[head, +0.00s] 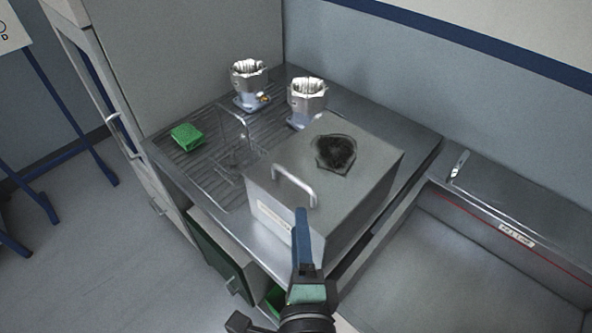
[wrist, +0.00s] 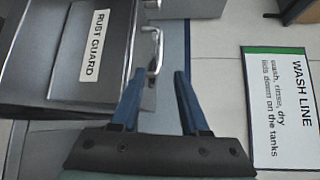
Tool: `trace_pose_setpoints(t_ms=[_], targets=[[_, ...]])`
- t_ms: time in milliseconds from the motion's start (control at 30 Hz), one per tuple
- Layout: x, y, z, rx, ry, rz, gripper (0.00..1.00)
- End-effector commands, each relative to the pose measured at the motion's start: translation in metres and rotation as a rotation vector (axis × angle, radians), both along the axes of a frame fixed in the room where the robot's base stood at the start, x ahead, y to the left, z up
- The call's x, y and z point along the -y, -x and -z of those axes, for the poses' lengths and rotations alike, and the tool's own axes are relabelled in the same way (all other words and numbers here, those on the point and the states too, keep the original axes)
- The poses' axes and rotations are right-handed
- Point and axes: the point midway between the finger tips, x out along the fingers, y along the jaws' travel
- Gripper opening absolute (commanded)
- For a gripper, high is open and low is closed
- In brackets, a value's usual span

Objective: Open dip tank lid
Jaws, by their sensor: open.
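The dip tank (head: 357,222) is a grey metal box on the steel bench. Its flat top, the lid (head: 300,150), looks closed, and a silver bar handle (head: 293,181) is at its front edge. In the wrist view the tank's label (wrist: 96,46) reads RUST GUARD, and the handle (wrist: 156,50) shows just ahead of the fingers. My gripper (wrist: 160,73) has two blue fingers, spread apart with nothing held. In the head view my gripper (head: 301,212) is just in front of the handle; whether it touches cannot be told.
A dark, ragged-edged patch (head: 336,153) is on the lid. Two metal housings (head: 249,82) (head: 307,99) and a green block (head: 186,136) are behind and left on the ribbed drainboard (head: 195,165). A lower steel unit (head: 500,240) is at right. A wash-line sign (wrist: 282,110) shows in the wrist view.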

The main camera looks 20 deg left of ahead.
Motion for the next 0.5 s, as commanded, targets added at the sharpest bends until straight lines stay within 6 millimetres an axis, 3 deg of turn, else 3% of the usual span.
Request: trace_pose_setpoints(t_ms=[167,500], targets=[[-0.007,-0.013,0.002,-0.007,-0.009,-0.001,0.45],[-0.034,-0.069,0.009,-0.005,-0.007,-0.002,0.45]])
